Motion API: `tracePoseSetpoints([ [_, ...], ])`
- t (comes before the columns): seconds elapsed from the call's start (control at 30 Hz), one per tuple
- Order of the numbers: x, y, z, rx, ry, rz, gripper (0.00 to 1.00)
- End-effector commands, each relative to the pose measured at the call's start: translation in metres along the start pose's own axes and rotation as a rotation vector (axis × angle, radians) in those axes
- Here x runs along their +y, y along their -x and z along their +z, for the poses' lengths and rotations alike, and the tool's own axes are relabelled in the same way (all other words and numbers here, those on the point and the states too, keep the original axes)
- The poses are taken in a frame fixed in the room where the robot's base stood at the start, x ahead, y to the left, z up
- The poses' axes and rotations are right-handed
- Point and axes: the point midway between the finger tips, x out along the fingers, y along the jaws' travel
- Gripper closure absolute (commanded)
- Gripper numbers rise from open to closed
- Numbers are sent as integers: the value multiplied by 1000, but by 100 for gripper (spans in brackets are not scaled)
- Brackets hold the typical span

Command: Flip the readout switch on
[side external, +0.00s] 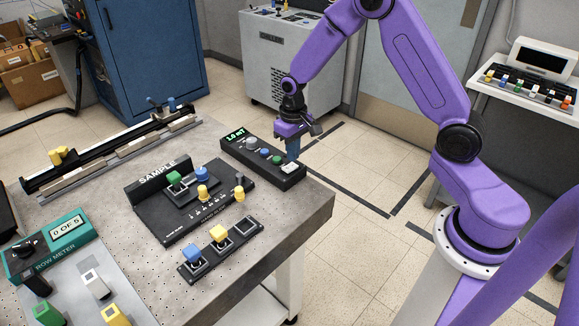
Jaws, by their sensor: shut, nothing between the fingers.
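The readout box (236,152) is a long black unit near the table's far right edge. Its lit green display at the left end reads about 1.0 mT. Grey, blue and green knobs run along its top, and a white rocker switch (290,168) sits at its right end. My gripper (292,157) points down, shut and empty, with its fingertips right at or just above the switch. I cannot tell whether they touch it. The fingers partly cover the switch, and its on or off position is too small to tell.
A black SAMPLE board (160,215) with green, blue and yellow parts lies left of the box. A black tray (245,232) with blue and yellow blocks is nearer. A teal row meter (60,238) reads 0 OF 5. A rail (100,160) runs along the far left.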

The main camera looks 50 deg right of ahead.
Motion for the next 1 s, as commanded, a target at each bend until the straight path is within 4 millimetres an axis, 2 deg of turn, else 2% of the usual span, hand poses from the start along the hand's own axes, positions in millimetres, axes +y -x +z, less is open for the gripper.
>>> tracePoseSetpoints([
  [0.7,0,48,0,2,0,0,100],
  [1.0,0,51,0,0,0,0,100],
])
